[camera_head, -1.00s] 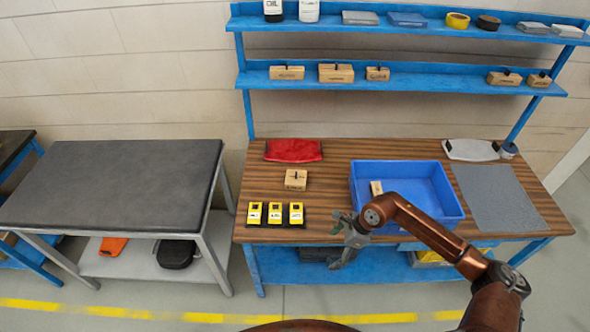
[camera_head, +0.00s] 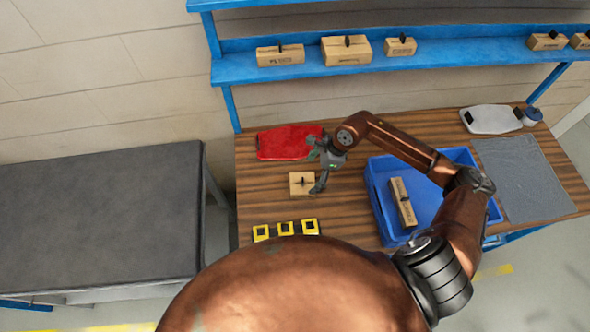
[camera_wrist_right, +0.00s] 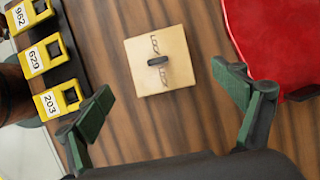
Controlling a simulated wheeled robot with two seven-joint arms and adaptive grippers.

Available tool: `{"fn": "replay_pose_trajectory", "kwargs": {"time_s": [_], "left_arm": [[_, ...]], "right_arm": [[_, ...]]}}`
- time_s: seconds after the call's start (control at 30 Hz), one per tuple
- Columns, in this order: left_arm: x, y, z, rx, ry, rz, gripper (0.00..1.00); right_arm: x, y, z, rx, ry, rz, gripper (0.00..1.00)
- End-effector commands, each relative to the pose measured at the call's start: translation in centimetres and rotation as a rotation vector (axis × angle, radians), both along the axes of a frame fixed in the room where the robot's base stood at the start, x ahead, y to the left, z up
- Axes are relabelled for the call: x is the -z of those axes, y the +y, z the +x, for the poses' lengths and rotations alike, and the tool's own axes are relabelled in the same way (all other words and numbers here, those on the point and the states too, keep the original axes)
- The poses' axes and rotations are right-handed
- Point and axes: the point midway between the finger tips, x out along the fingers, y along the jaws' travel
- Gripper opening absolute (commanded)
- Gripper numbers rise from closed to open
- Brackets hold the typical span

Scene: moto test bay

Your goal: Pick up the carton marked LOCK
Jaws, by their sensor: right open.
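The carton marked LOCK (camera_wrist_right: 160,60) is a small tan box with a dark handle on top; its lettering reads in the right wrist view. It lies on the wooden workbench, and in the head view the carton (camera_head: 302,184) is left of the blue bin. My right gripper (camera_head: 318,168) is over the bench at the carton's right side. In the right wrist view its green fingertips (camera_wrist_right: 172,92) are spread wide, with the carton between and beyond them, not gripped. My left gripper does not show.
Yellow numbered devices (camera_wrist_right: 47,56) line the bench front. A blue bin (camera_head: 378,205) holds another carton (camera_head: 403,203). A shelf (camera_head: 300,72) with several cartons is above. A grey mat (camera_head: 530,180) lies at right.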

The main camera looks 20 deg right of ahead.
Motion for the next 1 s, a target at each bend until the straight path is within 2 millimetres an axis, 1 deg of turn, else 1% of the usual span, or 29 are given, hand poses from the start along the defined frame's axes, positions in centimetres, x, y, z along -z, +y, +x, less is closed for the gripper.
{"fn": "replay_pose_trajectory", "kwargs": {"time_s": [0.03,0.17,0.37,0.5,0.63,0.73,0.93,0.97,1.0], "left_arm": [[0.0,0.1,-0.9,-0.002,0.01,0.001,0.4],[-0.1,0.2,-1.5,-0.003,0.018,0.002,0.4],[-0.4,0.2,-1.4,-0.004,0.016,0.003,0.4],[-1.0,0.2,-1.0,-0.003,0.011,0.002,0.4],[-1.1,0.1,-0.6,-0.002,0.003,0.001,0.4],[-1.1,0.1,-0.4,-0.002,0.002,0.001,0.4],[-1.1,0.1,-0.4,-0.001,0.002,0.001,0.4],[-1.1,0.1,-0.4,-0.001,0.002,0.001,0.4],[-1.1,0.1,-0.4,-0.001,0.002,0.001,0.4]], "right_arm": [[0.2,0.1,0.0,0.0,0.002,0.001,0.88],[1.3,0.6,0.2,-0.001,0.002,0.002,0.88],[3.1,1.7,0.5,-0.007,0.002,0.003,0.88],[4.9,2.7,0.7,-0.006,0.003,0.004,0.88],[6.5,3.2,0.9,-0.005,0.002,0.002,0.88],[7.1,3.3,1.0,-0.005,0.002,0.001,0.88],[7.2,3.3,1.0,-0.006,0.001,0.0,0.88],[7.2,3.3,1.0,-0.005,0.001,0.0,0.88],[7.2,3.3,1.0,-0.004,0.0,0.0,0.85]]}}
